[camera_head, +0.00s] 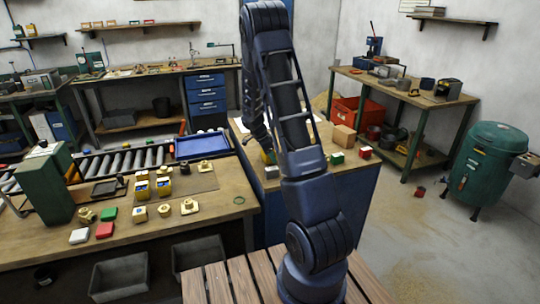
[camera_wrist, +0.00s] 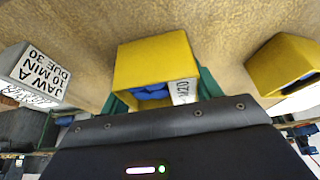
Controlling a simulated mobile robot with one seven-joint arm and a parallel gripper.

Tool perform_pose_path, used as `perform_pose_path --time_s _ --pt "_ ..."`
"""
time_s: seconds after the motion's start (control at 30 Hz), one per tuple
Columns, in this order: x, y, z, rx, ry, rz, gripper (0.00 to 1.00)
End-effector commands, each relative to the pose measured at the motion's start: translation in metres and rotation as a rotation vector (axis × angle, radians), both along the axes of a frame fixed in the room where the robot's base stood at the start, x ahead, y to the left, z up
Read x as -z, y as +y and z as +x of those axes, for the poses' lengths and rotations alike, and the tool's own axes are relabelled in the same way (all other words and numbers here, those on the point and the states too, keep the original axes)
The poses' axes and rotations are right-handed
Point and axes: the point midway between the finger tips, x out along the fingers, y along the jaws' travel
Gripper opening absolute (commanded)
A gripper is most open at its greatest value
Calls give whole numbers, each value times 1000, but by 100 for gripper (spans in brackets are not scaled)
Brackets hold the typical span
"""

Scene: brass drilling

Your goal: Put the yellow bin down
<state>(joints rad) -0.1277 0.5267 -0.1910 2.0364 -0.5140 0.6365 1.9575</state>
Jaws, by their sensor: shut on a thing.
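A small yellow bin (camera_wrist: 154,60) is between the green fingers of my gripper (camera_wrist: 157,92) in the wrist view. Blue contents (camera_wrist: 150,92) and a white label card (camera_wrist: 184,92) show at its open side. The wood surface (camera_wrist: 215,25) lies close beyond it; I cannot tell whether the bin touches it. In the head view my gripper (camera_head: 268,153) is at the left part of the blue cabinet's wooden top (camera_head: 285,178), with a bit of yellow showing. My arm hides part of that area. A second yellow bin (camera_wrist: 288,66) sits to the right in the wrist view.
A lettered grey-white block (camera_wrist: 36,68) is at the left in the wrist view. White (camera_head: 337,158), green and red (camera_head: 365,152) boxes and a brown carton (camera_head: 344,135) stand right of my arm.

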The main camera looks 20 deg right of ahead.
Motion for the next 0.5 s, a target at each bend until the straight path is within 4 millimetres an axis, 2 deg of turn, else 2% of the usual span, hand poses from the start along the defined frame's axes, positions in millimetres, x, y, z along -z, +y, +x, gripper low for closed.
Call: perform_pose_path --time_s 0.27,0.3,0.4,0.5 --pt "2 0 0 -1 -1 0 39" --pt "2 0 0 -1 -1 0 65" --pt "2 0 0 -1 -1 0 85" --pt "2 0 0 -1 -1 0 85"
